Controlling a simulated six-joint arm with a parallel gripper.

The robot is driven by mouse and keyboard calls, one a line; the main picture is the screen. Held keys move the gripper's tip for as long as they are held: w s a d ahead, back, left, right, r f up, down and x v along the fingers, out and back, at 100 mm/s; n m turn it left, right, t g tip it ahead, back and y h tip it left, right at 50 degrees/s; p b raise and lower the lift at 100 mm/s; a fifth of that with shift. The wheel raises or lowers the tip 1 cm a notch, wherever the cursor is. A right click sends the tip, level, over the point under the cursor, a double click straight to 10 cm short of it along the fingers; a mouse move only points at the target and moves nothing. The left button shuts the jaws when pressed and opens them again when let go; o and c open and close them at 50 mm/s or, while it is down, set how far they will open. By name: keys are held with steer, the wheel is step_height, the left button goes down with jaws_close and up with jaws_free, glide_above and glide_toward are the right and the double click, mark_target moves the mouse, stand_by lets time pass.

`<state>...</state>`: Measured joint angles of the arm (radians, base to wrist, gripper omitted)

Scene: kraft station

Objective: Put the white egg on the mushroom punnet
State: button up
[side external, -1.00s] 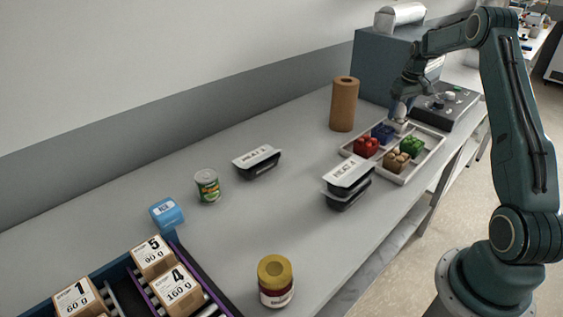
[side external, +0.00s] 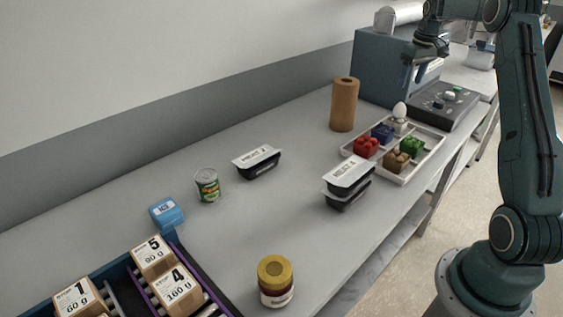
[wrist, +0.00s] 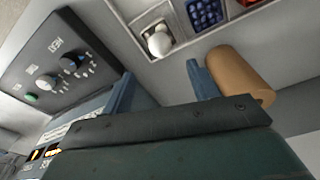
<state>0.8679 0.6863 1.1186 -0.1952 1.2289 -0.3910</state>
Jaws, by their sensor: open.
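The white egg (side external: 400,110) stands upright on the pale mushroom punnet (side external: 399,126), at the far corner of the white tray. In the wrist view the egg (wrist: 160,44) is again on the mushroom punnet (wrist: 150,28), apart from my fingers. My gripper (side external: 413,76) is open and empty, above and beyond the egg in the side view. Its two blue fingers also show in the wrist view (wrist: 160,82), with nothing between them.
The white tray (side external: 432,152) also holds red, blue, green and brown punnets. A brown cylinder (side external: 343,105) stands left of it. A dark control panel (side external: 447,106) and a blue-grey machine (side external: 372,65) are close behind. Black meat trays (side external: 347,185) sit in front.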

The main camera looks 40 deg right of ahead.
steer(key=shift+r, duration=0.35)
stand_by(0.3)
steer(key=s+a+r+n+t, duration=0.15)
steer(key=a+r, duration=0.45)
steer(key=a, duration=0.7)
steer(key=s+a+r, duration=0.2)
steer(key=a+r, duration=0.3)
steer(key=a, duration=0.9)
steer(key=s+a+f+n+t, duration=0.1)
steer(key=s+a+f, duration=0.1)
steer(key=s+a, duration=0.6)
steer(key=s+a+f+n+t, duration=0.1)
steer(key=s+a+f, duration=0.2)
steer(key=s+a, duration=0.5)
steer(key=shift+s+f+t, duration=0.25)
steer(key=shift+s+t, duration=0.1)
steer(key=shift+s, duration=0.85)
